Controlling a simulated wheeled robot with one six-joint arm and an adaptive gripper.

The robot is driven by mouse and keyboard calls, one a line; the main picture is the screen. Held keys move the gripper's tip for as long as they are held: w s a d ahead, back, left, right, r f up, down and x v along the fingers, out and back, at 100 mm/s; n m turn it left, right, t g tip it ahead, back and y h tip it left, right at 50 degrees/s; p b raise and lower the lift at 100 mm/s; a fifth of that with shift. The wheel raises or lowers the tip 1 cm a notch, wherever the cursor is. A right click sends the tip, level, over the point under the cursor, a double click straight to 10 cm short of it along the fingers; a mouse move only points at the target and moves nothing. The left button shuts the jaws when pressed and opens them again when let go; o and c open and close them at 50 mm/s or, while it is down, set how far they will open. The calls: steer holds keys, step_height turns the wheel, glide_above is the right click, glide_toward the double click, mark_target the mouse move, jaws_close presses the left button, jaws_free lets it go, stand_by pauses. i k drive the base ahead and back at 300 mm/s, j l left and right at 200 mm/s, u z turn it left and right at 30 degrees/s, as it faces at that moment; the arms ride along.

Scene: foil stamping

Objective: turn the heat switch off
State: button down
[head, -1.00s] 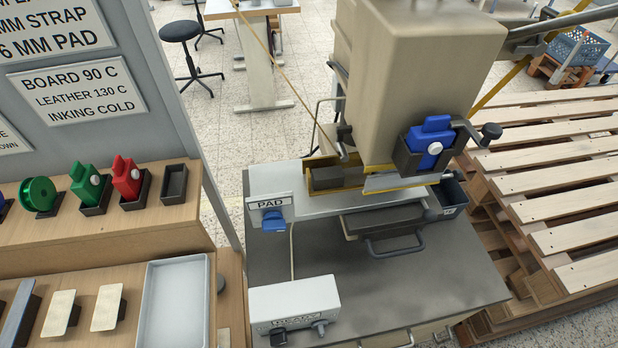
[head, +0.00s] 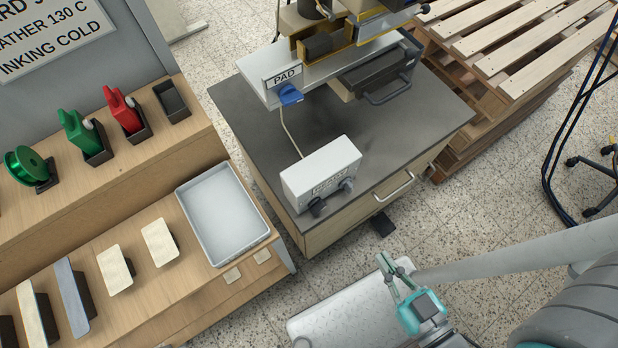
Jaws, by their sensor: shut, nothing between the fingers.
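A white control box (head: 321,172) sits on the front left of the dark bench top. Its front has a label too small to read, a black knob (head: 317,207) at the left and a grey knob (head: 347,185) at the right. I cannot tell from the label which one is the heat switch. My gripper (head: 392,263) is shut and empty. In the picture it is below and right of the box, apart from both knobs, in front of the bench.
A drawer handle (head: 393,187) juts from the bench front. The press with its PAD sign (head: 284,76) stands behind the box. A shelf with a grey tray (head: 222,212) is at the left. Pallets (head: 515,40) are stacked at the back right.

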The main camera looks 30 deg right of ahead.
mark_target(315, 205)
steer(key=k+l+u, duration=0.25)
steer(key=k, duration=0.35)
steer(key=k+j, duration=0.1)
steer(key=k, duration=0.5)
